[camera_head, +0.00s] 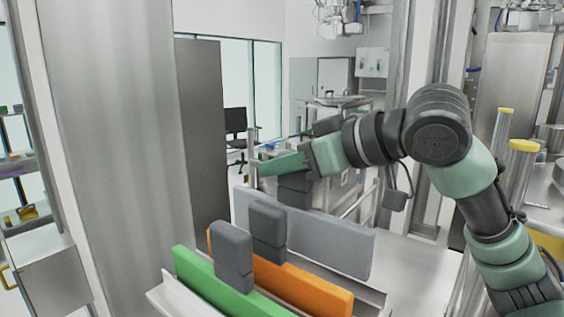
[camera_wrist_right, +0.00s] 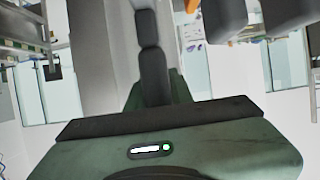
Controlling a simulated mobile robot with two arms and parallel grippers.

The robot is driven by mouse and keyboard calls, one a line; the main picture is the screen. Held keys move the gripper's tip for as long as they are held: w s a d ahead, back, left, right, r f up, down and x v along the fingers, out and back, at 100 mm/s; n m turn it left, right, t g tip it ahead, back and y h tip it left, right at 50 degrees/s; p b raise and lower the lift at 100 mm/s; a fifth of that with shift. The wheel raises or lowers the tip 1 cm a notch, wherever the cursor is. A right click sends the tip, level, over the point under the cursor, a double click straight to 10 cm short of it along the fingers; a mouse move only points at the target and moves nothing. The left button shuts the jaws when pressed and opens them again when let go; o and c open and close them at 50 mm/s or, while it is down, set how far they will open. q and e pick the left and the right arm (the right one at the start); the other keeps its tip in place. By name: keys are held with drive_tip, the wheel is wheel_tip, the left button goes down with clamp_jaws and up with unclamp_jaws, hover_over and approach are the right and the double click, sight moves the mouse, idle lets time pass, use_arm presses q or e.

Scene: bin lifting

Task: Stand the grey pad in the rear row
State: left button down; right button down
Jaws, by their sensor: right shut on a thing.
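My right gripper (camera_head: 292,166) reaches in from the right over the back of the rack and is shut on a dark grey pad (camera_head: 294,189). The pad hangs below the fingers, roughly upright, just behind the tall light grey panel. Its lower end is hidden by that panel, so I cannot tell whether it touches the base. In the right wrist view the held grey pad (camera_wrist_right: 152,65) shows between the green fingers. Two other dark grey pads stand upright in the rack, a front one (camera_head: 233,258) and a middle one (camera_head: 267,232). My left gripper is not in view.
The rack has a white strip (camera_head: 190,298), a green divider (camera_head: 205,277), an orange divider (camera_head: 312,288) and the light grey panel (camera_head: 335,240) at the back. A bare metal surface (camera_head: 425,268) lies to the right. A grey column (camera_head: 115,150) stands at left.

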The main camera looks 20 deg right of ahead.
sight(279, 196)
drive_tip(key=shift+f, duration=0.6)
drive_tip(key=shift+s+d+r, duration=0.1)
drive_tip(key=shift+s, duration=0.05)
drive_tip(key=shift+f, duration=0.45)
idle(0.5)
drive_tip(key=shift+f+b, duration=0.55)
drive_tip(key=shift+f, duration=0.5)
drive_tip(key=shift+f+b, duration=0.5)
drive_tip(key=shift+f, duration=0.15)
idle(0.4)
